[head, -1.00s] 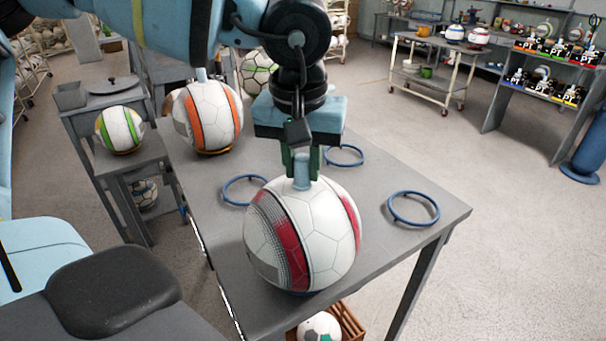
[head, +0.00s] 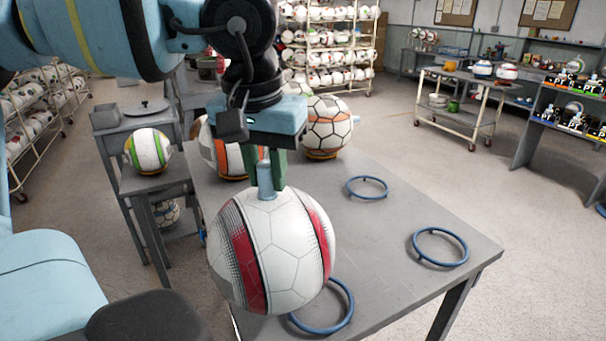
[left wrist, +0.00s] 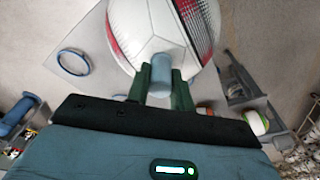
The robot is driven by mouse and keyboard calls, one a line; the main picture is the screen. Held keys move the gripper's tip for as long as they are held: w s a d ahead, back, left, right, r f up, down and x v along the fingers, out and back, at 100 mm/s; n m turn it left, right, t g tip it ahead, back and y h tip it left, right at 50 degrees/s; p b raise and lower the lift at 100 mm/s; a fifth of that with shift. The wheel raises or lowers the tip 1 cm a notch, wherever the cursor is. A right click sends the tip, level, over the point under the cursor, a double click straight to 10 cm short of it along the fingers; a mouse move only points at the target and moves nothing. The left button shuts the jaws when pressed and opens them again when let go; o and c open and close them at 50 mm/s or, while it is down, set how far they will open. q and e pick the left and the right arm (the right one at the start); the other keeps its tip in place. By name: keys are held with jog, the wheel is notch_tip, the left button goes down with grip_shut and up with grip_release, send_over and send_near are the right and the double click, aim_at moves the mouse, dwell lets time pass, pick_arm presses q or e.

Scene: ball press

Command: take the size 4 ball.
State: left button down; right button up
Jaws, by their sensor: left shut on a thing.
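A white ball with red bands (head: 283,262) hangs from my left gripper (head: 265,178) in the head view. The gripper's green fingers are shut on the blue-grey stem (head: 266,182) on top of the ball. The ball appears held above the front part of the grey table, left of a blue ring. In the left wrist view the ball (left wrist: 160,28) is just beyond the fingers, with its stem (left wrist: 161,74) between them. I cannot read a size mark on the ball. My right gripper is not in view.
Blue rings lie on the table (head: 385,240): a front ring (head: 345,318), a right ring (head: 440,248) and a back ring (head: 367,188). Two orange-marked balls (head: 328,128) stand at the back. A green-striped ball (head: 148,151) sits on a side stand to the left.

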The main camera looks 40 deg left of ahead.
pick_arm(q)
jog(key=s+a, duration=0.1)
jog(key=a, duration=0.1)
jog(key=s+a, duration=0.3)
jog(key=a, duration=0.1)
jog(key=shift+s+a+r, duration=0.15)
jog(key=shift+s+r, duration=0.25)
